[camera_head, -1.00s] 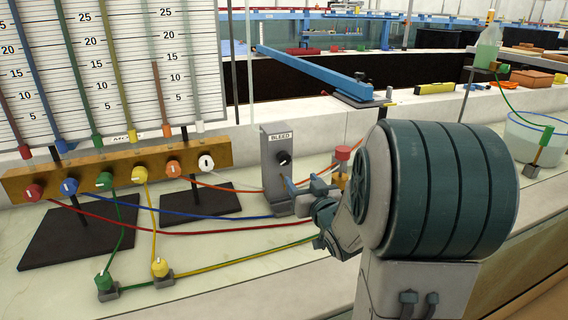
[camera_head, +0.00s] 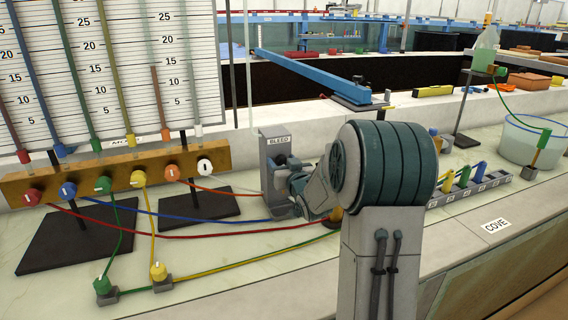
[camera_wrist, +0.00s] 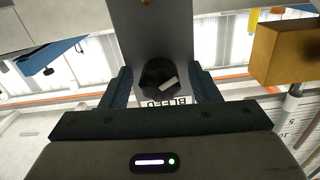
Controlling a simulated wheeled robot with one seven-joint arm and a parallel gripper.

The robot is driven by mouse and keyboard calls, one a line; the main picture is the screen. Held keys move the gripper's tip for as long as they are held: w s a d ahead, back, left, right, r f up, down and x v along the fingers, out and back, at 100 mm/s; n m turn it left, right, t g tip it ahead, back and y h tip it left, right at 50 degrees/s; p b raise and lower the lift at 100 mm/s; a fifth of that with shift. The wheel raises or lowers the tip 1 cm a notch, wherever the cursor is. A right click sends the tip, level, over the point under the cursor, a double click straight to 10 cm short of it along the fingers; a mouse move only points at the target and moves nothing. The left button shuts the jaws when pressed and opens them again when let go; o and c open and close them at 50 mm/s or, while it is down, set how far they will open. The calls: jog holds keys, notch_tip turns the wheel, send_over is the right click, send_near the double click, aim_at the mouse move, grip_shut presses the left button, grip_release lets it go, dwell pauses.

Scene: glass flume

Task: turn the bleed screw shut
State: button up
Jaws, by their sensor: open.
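The bleed screw is a black knob with a white mark on a grey upright plate labelled BLEED. In the wrist view the knob (camera_wrist: 158,78) sits between the two blue fingers of my gripper (camera_wrist: 163,85), which are open with a gap on either side of it. The grey plate (camera_wrist: 150,30) rises behind it, and the label shows upside down.
A brass manifold bar (camera_head: 108,175) with several coloured knobs stands left of the bracket. Red, blue, green and yellow tubes (camera_head: 200,235) run along the bench. A row of numbered valves (camera_head: 470,185) and a glass beaker (camera_head: 530,140) stand to the right.

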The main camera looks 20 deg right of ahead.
jog(key=c, duration=1)
